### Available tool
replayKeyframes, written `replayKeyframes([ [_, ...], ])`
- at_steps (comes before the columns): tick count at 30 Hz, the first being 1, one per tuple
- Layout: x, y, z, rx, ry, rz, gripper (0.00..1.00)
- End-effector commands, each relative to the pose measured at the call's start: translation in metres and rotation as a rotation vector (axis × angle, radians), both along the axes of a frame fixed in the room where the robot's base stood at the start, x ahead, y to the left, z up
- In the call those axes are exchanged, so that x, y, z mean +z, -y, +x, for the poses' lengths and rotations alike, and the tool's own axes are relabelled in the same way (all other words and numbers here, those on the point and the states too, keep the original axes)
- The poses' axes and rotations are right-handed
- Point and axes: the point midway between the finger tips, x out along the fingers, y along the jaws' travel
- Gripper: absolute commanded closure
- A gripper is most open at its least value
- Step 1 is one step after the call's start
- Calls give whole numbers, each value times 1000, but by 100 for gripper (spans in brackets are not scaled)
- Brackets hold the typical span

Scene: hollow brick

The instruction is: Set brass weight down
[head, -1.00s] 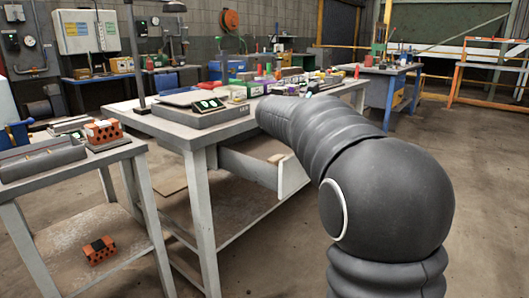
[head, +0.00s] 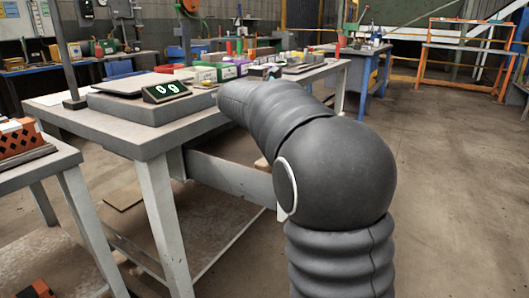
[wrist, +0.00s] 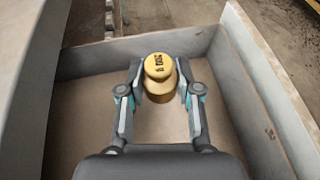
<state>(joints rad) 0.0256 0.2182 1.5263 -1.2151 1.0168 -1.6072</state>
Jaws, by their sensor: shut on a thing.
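The brass weight (wrist: 159,66), a gold knobbed cylinder with dark markings on top, is in the wrist view. My gripper (wrist: 160,77) is shut on it, with one finger on each side. The weight is upright inside the outline of an open drawer (wrist: 98,62) with a bare brown floor. I cannot tell whether its base touches that floor. In the head view the drawer (head: 228,178) sticks out under the workbench (head: 150,142). My arm hides the gripper and weight there.
A scale (head: 143,107) with a lit display stands on the workbench. Several small boxes and bottles stand behind it. An orange hollow brick (head: 18,138) lies on a lower table at left. Drawer walls surround the weight, with bare floor beside it.

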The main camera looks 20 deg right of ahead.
Motion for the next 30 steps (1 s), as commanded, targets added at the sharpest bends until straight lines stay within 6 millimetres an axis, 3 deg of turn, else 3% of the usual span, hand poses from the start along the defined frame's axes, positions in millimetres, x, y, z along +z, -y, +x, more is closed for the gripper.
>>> replayKeyframes([
  [1,-13,-1,0,1,-3,0,100],
  [6,-39,-1,0,3,-2,-1,100],
  [14,-57,0,0,-1,-1,-1,100],
  [20,-84,1,-1,-1,-2,0,100],
  [30,-87,1,0,-1,0,0,100],
])
